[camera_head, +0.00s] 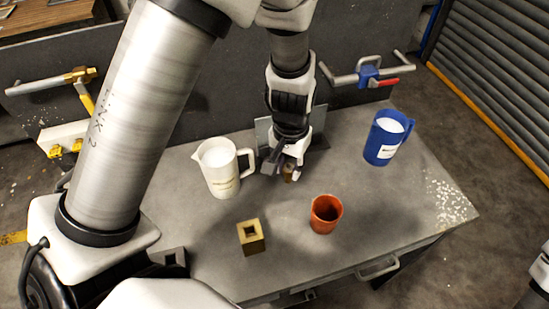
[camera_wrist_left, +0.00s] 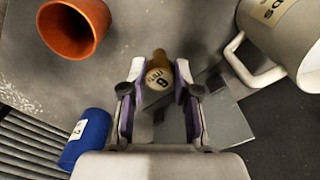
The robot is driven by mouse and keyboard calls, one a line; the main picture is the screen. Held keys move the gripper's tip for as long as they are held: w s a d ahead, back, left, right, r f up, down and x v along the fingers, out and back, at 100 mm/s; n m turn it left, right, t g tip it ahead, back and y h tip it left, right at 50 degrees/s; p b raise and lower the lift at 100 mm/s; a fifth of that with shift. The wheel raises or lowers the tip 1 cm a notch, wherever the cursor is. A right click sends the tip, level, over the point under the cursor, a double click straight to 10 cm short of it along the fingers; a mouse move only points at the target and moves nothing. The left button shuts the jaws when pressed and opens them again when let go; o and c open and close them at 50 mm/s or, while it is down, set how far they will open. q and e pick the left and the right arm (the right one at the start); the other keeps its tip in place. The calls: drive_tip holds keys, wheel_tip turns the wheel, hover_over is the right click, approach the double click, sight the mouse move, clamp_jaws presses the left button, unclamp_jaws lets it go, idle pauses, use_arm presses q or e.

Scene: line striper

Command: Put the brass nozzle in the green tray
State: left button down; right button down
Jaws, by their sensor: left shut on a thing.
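My left gripper (camera_head: 287,160) is shut on the brass nozzle (camera_head: 289,174), above the grey table behind the orange cup. In the left wrist view the nozzle (camera_wrist_left: 159,72) sits between the two fingers (camera_wrist_left: 158,95), with a pale numbered end facing the camera. In the head view the gripper partly hides the nozzle. I see no clearly green tray in either view. My right gripper is not in view.
A white pitcher (camera_head: 219,170) stands close left of the gripper. An orange cup (camera_head: 325,214) stands in front and a blue pitcher (camera_head: 384,140) to the right. A brass-coloured block (camera_head: 250,237) with a square hole sits at the front. A grey plate (camera_wrist_left: 226,122) lies behind the gripper.

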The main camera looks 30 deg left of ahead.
use_arm(q)
wheel_tip(320, 180, down, 3)
drive_tip(key=s, duration=0.1)
hover_over(285, 201)
drive_tip(key=f, duration=0.4)
drive_tip(key=shift+a+f+b, duration=0.2)
drive_tip(key=shift+f+b, duration=0.2)
drive_tip(key=shift+w+f, duration=0.15)
drive_tip(key=shift+d+r, duration=0.15)
drive_tip(key=shift+r, duration=0.05)
drive_tip(key=shift+s+f+b, duration=0.25)
drive_tip(key=shift+f+b, duration=0.05)
drive_tip(key=c, duration=0.9)
unclamp_jaws()
drive_tip(key=shift+w, duration=0.15)
drive_tip(key=shift+o, duration=0.2)
drive_tip(key=shift+r, duration=0.1)
